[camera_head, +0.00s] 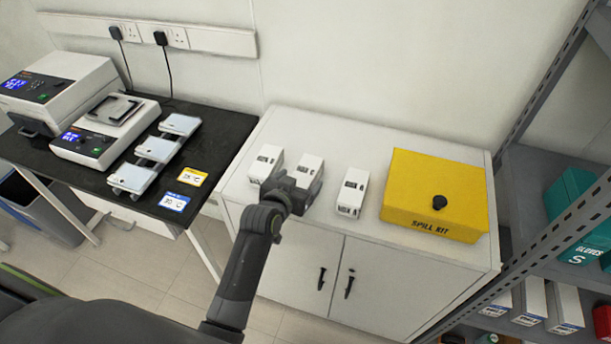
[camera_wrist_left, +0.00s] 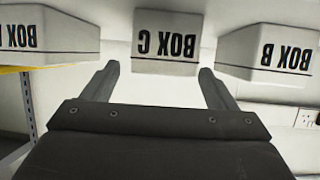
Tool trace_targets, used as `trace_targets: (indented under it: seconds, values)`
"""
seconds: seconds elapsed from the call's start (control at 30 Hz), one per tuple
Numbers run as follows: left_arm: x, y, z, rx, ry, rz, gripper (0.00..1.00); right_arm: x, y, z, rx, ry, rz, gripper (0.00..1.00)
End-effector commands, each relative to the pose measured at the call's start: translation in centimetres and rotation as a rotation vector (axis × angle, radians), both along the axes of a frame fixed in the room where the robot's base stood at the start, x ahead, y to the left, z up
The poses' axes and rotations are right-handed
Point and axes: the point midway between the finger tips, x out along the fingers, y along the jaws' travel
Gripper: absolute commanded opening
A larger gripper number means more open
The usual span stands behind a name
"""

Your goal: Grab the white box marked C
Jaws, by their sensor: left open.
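The white box marked C (camera_wrist_left: 166,42) is straight ahead in the left wrist view, its lettering upside down. In the head view it is the middle white box (camera_head: 310,164) on the cabinet, partly hidden by my gripper. My left gripper (camera_head: 298,184) is open and empty, just in front of this box. In the wrist view its two fingertips (camera_wrist_left: 160,70) point at the box, one towards each side, and nothing is clamped. I cannot tell the exact gap to the box. My right gripper is not in view.
Box B (camera_wrist_left: 268,52) is the left white box (camera_head: 265,163) in the head view. Another white box (camera_head: 352,192) stands to the right, beside the yellow spill kit (camera_head: 435,195). The white cabinet (camera_head: 270,235) has bare room along its front. A grey shelf rack (camera_head: 520,190) stands right.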

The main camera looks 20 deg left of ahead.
Motion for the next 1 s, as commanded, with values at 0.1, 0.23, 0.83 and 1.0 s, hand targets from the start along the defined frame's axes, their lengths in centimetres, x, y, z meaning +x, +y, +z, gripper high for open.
trace_targets:
  seconds: [0.1,0.23,0.83,1.0]
  values:
    - [1.1,0.0,-0.1,0.001,0.001,-0.001,0.80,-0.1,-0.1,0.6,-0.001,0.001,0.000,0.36]
    - [2.5,0.0,-0.7,0.002,0.001,-0.001,0.80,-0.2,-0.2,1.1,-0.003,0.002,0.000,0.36]
    - [4.5,-0.3,-1.8,0.000,-0.001,0.001,0.73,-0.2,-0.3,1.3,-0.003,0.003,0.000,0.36]
    - [4.5,-0.3,-1.8,0.000,-0.001,0.001,0.51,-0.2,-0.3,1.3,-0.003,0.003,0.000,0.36]
